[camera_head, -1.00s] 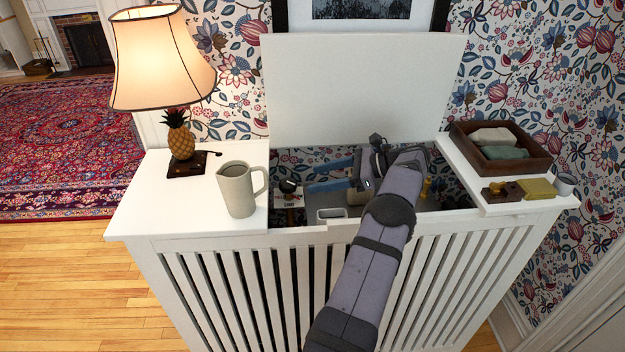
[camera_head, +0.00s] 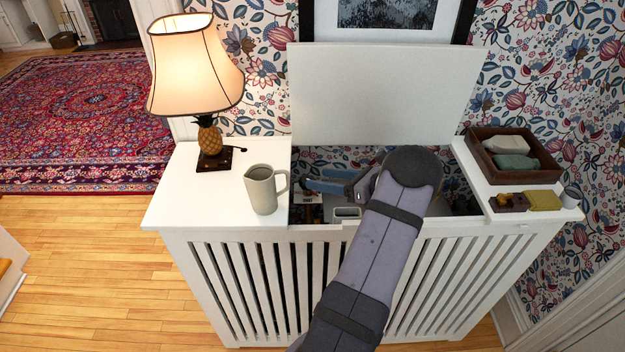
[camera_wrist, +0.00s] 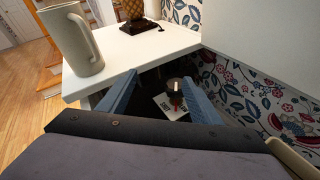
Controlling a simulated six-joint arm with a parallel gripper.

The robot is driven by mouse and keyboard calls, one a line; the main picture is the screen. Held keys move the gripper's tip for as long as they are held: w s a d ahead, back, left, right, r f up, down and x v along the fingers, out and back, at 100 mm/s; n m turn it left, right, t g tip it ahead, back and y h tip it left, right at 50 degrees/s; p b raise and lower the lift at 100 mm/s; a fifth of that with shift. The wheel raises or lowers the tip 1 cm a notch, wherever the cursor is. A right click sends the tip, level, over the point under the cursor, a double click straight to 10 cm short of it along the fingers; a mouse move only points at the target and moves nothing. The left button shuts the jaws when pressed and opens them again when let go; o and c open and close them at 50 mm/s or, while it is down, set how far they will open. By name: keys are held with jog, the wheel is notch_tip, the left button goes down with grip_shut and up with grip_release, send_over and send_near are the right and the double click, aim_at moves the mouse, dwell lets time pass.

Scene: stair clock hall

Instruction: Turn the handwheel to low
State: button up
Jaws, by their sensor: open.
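The handwheel (camera_wrist: 174,85) looks like a small dark round knob in the wrist view, inside the open top of the white radiator cover. A white card with dark lettering (camera_wrist: 172,108) lies by it; the lettering is too small to read. My gripper (camera_wrist: 160,79) is open, its two blue fingers apart, with the handwheel seen between them near the right finger and not held. In the head view my gripper (camera_head: 308,178) is inside the opening at its left part, and the handwheel is not clearly visible there. The wheel's setting cannot be told.
The white cover (camera_head: 215,215) has a raised lid (camera_head: 385,95) behind the opening. A lit lamp (camera_head: 197,75) and a grey jug (camera_head: 264,190) stand on the left ledge. A wooden tray with cloths (camera_head: 512,176), a yellow block (camera_head: 543,200) and a small cup (camera_head: 571,197) are right.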

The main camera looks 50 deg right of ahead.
jog(key=f, duration=0.1)
jog(key=d+f+h, duration=0.1)
jog(key=d+f+n+h, duration=0.1)
jog(key=shift+s+d+f+g, duration=0.1)
jog(key=shift+s+f+g, duration=0.15)
jog(key=shift+g, duration=0.15)
jog(key=p+x, duration=0.2)
jog(key=x, duration=0.3)
jog(key=shift+w, duration=0.2)
jog(key=shift+p+x, duration=0.3)
jog(key=shift+x, duration=0.65)
jog(key=shift+f, duration=0.1)
jog(key=c, duration=1)
